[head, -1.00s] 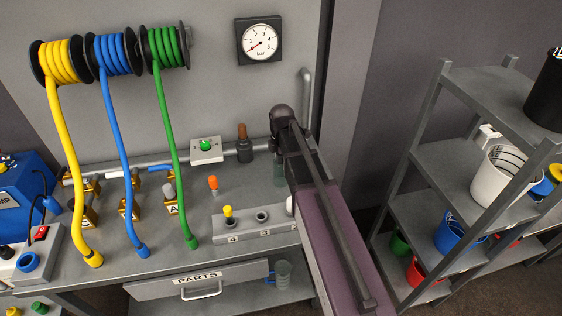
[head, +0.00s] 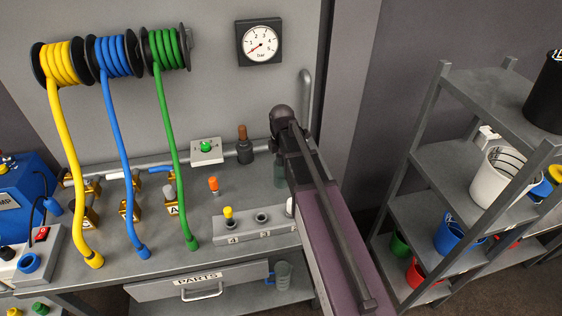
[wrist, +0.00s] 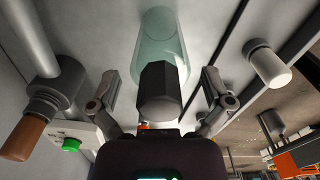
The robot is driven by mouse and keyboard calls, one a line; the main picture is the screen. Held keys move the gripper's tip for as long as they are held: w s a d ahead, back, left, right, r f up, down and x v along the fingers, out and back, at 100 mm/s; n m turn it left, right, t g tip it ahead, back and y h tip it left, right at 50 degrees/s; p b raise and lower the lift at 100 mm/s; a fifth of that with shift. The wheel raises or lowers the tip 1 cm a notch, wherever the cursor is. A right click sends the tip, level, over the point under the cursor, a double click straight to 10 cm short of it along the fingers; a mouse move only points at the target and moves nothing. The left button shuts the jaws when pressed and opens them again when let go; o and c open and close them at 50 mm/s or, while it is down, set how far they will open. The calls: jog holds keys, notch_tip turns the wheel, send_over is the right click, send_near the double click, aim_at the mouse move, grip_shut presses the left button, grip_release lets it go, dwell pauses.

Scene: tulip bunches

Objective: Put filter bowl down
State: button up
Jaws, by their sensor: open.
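The filter bowl (wrist: 160,45) is a clear, teal-tinted cylinder at the top middle of the wrist view. In the head view, part of it shows as a pale green shape (head: 279,175) beside my arm, on the bench. My gripper (wrist: 160,88) is open in the wrist view, with one finger on each side and the bowl beyond the fingertips. A dark faceted piece with a grey end (wrist: 160,88) shows between the fingers and covers the near end of the bowl.
A dark fitting with a brown top (head: 243,148) and a green-button box (head: 206,150) stand at the back of the bench. A numbered block (head: 250,226) lies in front. A white cylinder (wrist: 267,64) is right of the bowl. A shelf rack (head: 425,160) stands at right.

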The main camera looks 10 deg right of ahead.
jog(key=shift+r+p, duration=5.6)
jog(key=shift+r, duration=0.2)
jog(key=shift+s, duration=0.1)
jog(key=s+m, duration=1.6)
jog(key=m, duration=0.4)
jog(key=shift+a+m, duration=0.25)
jog(key=shift+m, duration=0.05)
notch_tip(320, 180, down, 6)
jog(key=b, duration=0.6)
